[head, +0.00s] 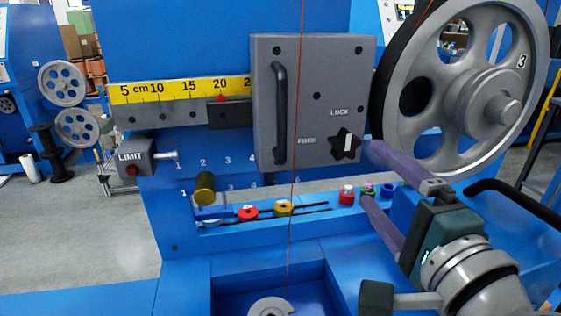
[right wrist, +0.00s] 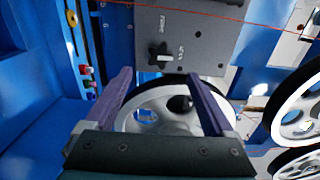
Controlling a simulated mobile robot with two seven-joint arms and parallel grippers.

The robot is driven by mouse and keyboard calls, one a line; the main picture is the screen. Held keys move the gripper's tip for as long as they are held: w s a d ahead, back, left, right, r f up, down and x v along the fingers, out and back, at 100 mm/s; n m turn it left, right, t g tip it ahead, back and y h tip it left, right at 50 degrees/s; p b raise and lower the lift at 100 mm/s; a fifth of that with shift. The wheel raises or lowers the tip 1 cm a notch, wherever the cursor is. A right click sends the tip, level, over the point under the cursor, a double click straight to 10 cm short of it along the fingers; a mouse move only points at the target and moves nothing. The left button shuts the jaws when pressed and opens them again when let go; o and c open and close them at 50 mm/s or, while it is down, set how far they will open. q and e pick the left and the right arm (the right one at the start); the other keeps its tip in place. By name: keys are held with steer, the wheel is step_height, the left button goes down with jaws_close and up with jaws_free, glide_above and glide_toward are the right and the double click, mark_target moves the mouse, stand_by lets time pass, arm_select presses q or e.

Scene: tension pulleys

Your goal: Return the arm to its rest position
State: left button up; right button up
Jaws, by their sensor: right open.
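My right gripper (head: 368,177) comes in from the lower right in the head view. Its two purple fingers are spread apart with nothing between them. They point at the blue machine near the grey box's lower right corner and below the large grey wheel (head: 490,110). In the right wrist view my right gripper (right wrist: 159,76) is also open and empty, with a wheel (right wrist: 150,103) behind the fingers. I cannot tell whether the fingers touch anything. My left gripper is not in view.
The grey box (head: 313,150) bears a handle and a black star knob (head: 345,146). A yellow scale (head: 175,89) and LIMIT box (head: 136,158) lie left. Colored knobs, including a red one (head: 247,212), sit along a slotted ledge. A thin red line runs vertically in front.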

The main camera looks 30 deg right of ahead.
steer(key=shift+s+a, duration=0.1)
steer(key=shift+s, duration=0.2)
steer(key=shift+r, duration=0.1)
steer(key=s+a+n+g+y+p, duration=0.25)
steer(key=a+n+y, duration=0.25)
steer(key=a+n, duration=0.25)
steer(key=s+a+n+g+y+p, duration=0.1)
steer(key=a+n+g+y+p, duration=0.2)
steer(key=a+n, duration=0.4)
steer(key=s+d+n+g+h+p, duration=0.2)
steer(key=s+d+n+g, duration=0.2)
steer(key=s, duration=0.3)
steer(key=s+d+n+g+h+p, duration=0.1)
steer(key=s+d+n+g+h, duration=0.15)
steer(key=s+n+g, duration=0.35)
step_height(320, 180, up, 37)
steer(key=m+t+p, duration=0.1)
steer(key=p, duration=3.6)
steer(key=shift+s+d+m+y, duration=0.2)
steer(key=shift+d+m+y, duration=0.05)
steer(key=shift+m+y, duration=0.1)
